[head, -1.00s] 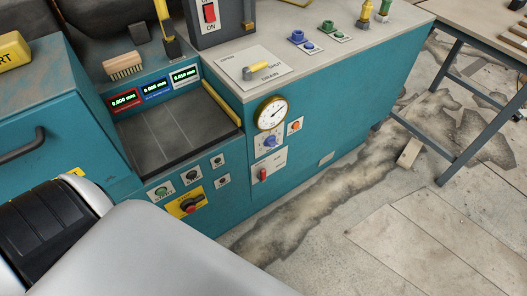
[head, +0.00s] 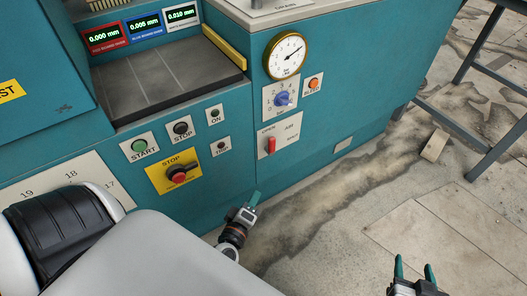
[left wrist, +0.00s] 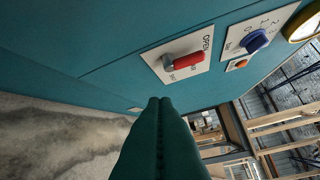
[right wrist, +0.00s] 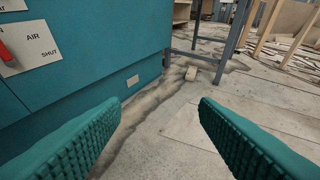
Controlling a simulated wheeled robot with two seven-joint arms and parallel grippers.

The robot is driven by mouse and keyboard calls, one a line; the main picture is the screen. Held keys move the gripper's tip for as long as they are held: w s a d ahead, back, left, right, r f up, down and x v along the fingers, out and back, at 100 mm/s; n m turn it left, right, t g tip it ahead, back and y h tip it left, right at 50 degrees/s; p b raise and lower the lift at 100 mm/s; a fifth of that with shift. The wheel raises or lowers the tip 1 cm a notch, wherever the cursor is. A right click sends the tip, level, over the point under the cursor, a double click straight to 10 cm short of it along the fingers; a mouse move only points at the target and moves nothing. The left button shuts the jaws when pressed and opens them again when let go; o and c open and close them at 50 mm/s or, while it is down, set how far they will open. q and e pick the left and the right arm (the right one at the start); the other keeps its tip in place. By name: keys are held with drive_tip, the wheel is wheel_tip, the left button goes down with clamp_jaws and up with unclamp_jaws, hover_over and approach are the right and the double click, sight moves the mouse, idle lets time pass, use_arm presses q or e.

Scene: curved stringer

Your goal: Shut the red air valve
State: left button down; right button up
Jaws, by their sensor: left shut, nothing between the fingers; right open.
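The red air valve (head: 271,146) is a small red lever on a white plate marked OPEN, AIR and SHUT, low on the teal cabinet front. The lever stands upright, on the OPEN side. It also shows in the left wrist view (left wrist: 188,60), above the fingers, and at the left edge of the right wrist view (right wrist: 5,50). My left gripper (head: 253,199) is shut and empty, below and left of the valve in the head view, apart from it. My right gripper (head: 414,270) is open and empty, out over the floor to the lower right.
Above the valve are a blue knob (head: 283,99), an orange button (head: 313,84) and a round gauge (head: 287,56). A yellow stop panel (head: 174,171) and buttons are to the left. Open floor (head: 420,225) lies right of the cabinet, with a table leg (head: 498,145) beyond.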

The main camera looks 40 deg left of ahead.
sight(270, 145)
use_arm(q)
drive_tip(key=a+r+n+y+b, duration=0.1)
drive_tip(key=n, duration=0.1)
drive_tip(key=a+r+n+y+b, duration=0.1)
drive_tip(key=r+n, duration=0.1)
drive_tip(key=a+r+n+y+b, duration=0.1)
drive_tip(key=n, duration=0.1)
drive_tip(key=shift+s+a+r+t, duration=0.15)
drive_tip(key=shift+r+t, duration=0.25)
use_arm(e)
wheel_tip(270, 145, up, 10)
drive_tip(key=s+t, duration=0.1)
drive_tip(key=t, duration=0.2)
drive_tip(key=shift+s+f+y, duration=0.2)
drive_tip(key=shift+y, duration=0.1)
